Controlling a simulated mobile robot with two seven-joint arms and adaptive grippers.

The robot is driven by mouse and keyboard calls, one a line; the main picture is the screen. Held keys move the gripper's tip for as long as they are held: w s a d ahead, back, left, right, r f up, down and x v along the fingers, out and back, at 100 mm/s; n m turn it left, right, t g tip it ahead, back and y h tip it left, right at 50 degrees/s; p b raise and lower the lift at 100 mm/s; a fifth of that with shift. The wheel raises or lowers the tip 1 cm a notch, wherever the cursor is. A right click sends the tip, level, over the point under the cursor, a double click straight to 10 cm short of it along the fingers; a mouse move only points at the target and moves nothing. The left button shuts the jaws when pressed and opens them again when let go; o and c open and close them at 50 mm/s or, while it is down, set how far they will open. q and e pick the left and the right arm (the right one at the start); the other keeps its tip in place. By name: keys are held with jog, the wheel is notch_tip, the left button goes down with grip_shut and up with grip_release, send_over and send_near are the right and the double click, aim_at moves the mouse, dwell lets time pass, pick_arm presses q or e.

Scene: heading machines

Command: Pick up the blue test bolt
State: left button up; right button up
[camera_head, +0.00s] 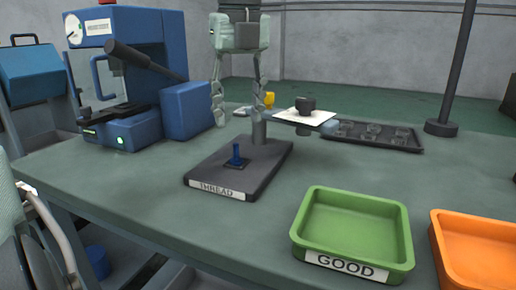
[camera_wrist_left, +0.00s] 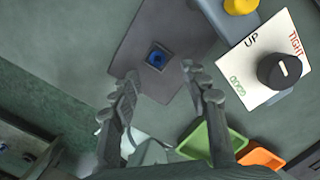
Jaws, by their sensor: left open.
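The blue test bolt (camera_head: 236,154) stands upright in a small dark square holder on the dark plate labelled THREAD (camera_head: 218,180). In the left wrist view the bolt (camera_wrist_left: 157,60) shows from above as a blue disc in its square holder, near the tips of the fingers. My left gripper (camera_head: 240,116) hangs fingers down above the bolt, open and empty. Its fingers (camera_wrist_left: 160,72) stand apart to either side of the bolt in the wrist view, with no visible contact. My right gripper is not in view.
The blue machine (camera_head: 140,60) stands left. Green GOOD (camera_head: 312,240) and orange (camera_head: 448,245) trays stand at front right.

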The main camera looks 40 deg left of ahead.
aim_at(235, 144)
pick_arm(q)
jog(key=f, duration=0.6)
jog(key=shift+s+a+f, duration=0.2)
jog(key=shift+s+a, duration=0.05)
jog(key=shift+a, duration=0.1)
jog(key=shift+w+f, duration=0.1)
jog(key=shift+f, duration=0.4)
grip_shut()
